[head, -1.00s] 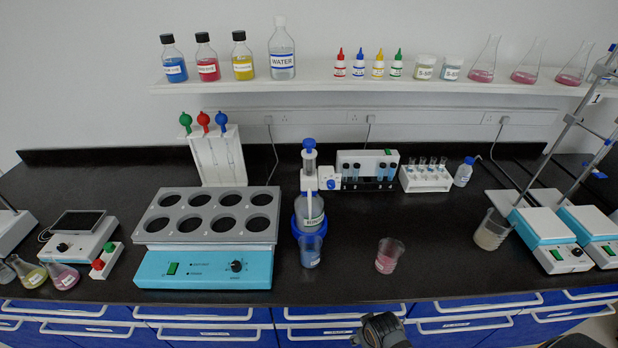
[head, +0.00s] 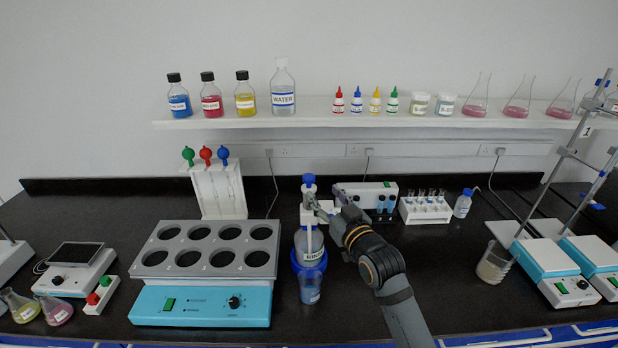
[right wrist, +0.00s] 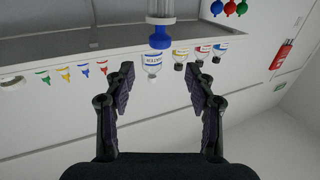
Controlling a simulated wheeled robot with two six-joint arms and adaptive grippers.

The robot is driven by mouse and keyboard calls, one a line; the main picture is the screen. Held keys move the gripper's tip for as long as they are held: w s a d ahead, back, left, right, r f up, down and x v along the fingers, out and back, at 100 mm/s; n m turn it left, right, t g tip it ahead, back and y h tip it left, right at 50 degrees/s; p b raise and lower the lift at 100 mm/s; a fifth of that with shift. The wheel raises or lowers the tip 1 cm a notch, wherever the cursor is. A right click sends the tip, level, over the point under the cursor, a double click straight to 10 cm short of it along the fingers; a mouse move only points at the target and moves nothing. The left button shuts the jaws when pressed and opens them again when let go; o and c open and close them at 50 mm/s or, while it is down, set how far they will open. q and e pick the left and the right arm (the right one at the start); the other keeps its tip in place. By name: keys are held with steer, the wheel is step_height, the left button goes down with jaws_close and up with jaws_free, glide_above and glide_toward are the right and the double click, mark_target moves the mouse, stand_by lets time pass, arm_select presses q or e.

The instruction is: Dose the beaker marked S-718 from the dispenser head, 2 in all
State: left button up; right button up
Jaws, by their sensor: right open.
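The dispenser bottle (head: 308,243) stands at mid-bench with its dispenser head on top, a blue cap (head: 309,180) at its upper end. A beaker with blue liquid (head: 310,289) stands in front of the bottle; its label is too small to read. My right gripper (head: 325,198) is open beside the dispenser head, its fingers pointing toward it. In the right wrist view, turned upside down, the blue cap (right wrist: 159,42) shows beyond the gap between the open fingers (right wrist: 160,76). Whether they touch the head I cannot tell. My left gripper is out of view.
A grey block with round wells (head: 210,262) sits left of the bottle. A tube rack (head: 425,210) and a small blue-capped bottle (head: 463,203) stand behind to the right. A beaker with cloudy liquid (head: 493,264) stands by the hotplate (head: 545,262). My right arm covers part of the bench.

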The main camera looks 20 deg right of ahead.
mark_target(311, 179)
steer(key=w+p, duration=0.1)
steer(key=w, duration=0.2)
steer(key=w+p, duration=0.1)
steer(key=w, duration=0.2)
steer(key=w+a+p, duration=0.1)
steer(key=w, duration=0.2)
steer(key=shift+w, duration=0.1)
steer(key=shift+w+f, duration=0.1)
steer(key=shift+w, duration=0.5)
jaws_close()
